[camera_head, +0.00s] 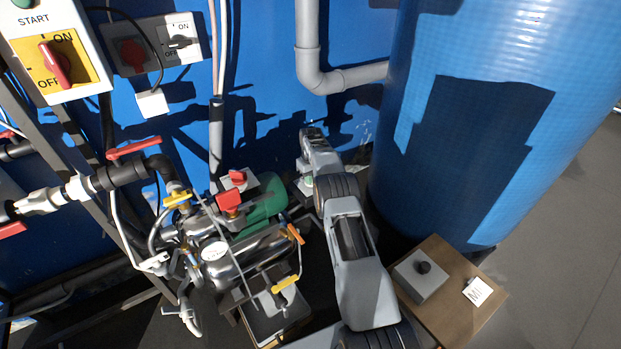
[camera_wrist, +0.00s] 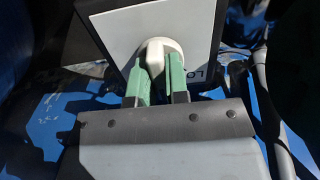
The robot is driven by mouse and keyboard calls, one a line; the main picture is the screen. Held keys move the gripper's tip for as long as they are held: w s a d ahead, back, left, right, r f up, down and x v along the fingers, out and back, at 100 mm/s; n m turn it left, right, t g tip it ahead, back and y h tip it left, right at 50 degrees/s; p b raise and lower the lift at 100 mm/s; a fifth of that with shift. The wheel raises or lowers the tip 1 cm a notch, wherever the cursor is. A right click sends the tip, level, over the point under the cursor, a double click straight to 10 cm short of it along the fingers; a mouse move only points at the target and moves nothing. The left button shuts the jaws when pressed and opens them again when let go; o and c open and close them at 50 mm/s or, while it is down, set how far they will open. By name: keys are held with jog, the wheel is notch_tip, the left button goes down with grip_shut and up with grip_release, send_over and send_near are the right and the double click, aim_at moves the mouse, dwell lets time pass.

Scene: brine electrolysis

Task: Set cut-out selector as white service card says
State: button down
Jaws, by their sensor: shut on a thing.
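In the wrist view, the selector is a white knob (camera_wrist: 158,50) on a pale plate (camera_wrist: 120,32). My gripper (camera_wrist: 158,75) has its two green fingers shut on the knob's handle, one on each side. Letters that look like "LO" show on the plate right of the fingers, partly hidden. In the head view, my arm reaches toward the blue wall and hides the selector. A small white card (camera_head: 478,291) lies on a brown board at the lower right. Its few marks, perhaps "MI", are too small to read surely.
A grey box with a black knob (camera_head: 422,274) stands beside the card. A large blue tank (camera_head: 430,150) stands right of my arm. A green and metal pump (camera_head: 262,212) with pipes and valves is close on the left. Switch boxes (camera_head: 52,50) are at upper left.

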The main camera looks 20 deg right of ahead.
dwell(0.4)
jog(key=c, duration=1.1)
grip_release()
notch_tip(320, 180, up, 14)
jog(key=p, duration=0.3)
jog(key=shift+f+p, duration=0.1)
jog(key=shift+p, duration=0.2)
notch_tip(320, 180, down, 5)
jog(key=s+m, duration=0.2)
jog(key=s+a+r+t+p, duration=0.1)
jog(key=s+a+r+p, duration=0.3)
jog(key=s+r, duration=0.8)
jog(key=s+a+r+t+p, duration=0.1)
jog(key=s+a+r+p, duration=0.4)
jog(key=s+r+p, duration=0.4)
jog(key=s+a+r+t+p, duration=0.1)
jog(key=s+a+r+p, duration=0.4)
jog(key=s+r, duration=1)
jog(key=shift+s+a+r+t+p, duration=0.2)
jog(key=shift+t+p, duration=0.1)
jog(key=shift+p, duration=0.55)
